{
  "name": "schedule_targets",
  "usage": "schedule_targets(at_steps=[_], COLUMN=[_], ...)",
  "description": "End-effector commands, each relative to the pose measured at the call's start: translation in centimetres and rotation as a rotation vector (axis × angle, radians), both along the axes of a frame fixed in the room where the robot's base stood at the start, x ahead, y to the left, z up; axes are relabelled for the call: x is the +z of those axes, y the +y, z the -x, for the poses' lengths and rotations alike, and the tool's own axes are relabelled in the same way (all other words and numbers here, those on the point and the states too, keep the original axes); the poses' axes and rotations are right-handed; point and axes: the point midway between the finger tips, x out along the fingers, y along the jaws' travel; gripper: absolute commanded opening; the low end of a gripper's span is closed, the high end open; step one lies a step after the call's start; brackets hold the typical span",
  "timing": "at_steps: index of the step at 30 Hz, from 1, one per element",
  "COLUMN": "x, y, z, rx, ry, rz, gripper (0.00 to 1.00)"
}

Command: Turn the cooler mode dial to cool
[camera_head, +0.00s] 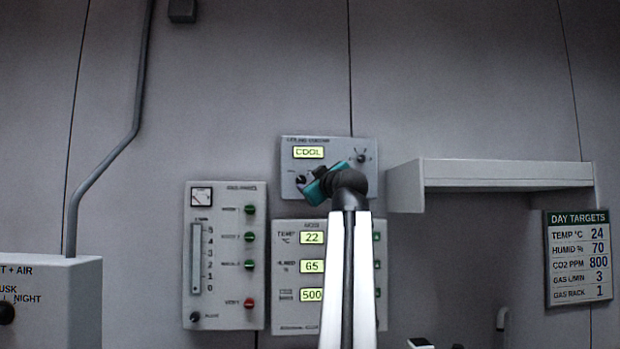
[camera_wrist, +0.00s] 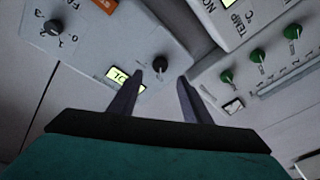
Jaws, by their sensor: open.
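In the wrist view the same dial (camera_wrist: 160,64) appears beside the tilted display (camera_wrist: 125,78). My gripper (camera_head: 315,182) is in front of the panel's lower part, just right of that dial. In the wrist view its two dark fingers (camera_wrist: 160,77) are apart, with the dial showing between and beyond their tips. Nothing is held.
A second knob (camera_head: 361,158) with scale marks is at the panel's right. Below are a readout panel (camera_head: 283,250) showing 22, 65 and 500 and a gas panel (camera_head: 225,300) with green and red knobs. A white shelf (camera_head: 500,170) juts out at right, beside a targets sign (camera_head: 578,258).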

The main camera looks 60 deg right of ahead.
Motion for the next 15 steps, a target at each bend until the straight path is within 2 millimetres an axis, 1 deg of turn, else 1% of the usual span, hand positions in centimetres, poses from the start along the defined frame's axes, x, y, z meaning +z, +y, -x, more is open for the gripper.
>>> schedule_targets(at_steps=[15], x=[-0.3], y=[2.5], z=[2.8], rx=[-0.001], ry=[-0.001], rz=[0.000], gripper=[0.44])
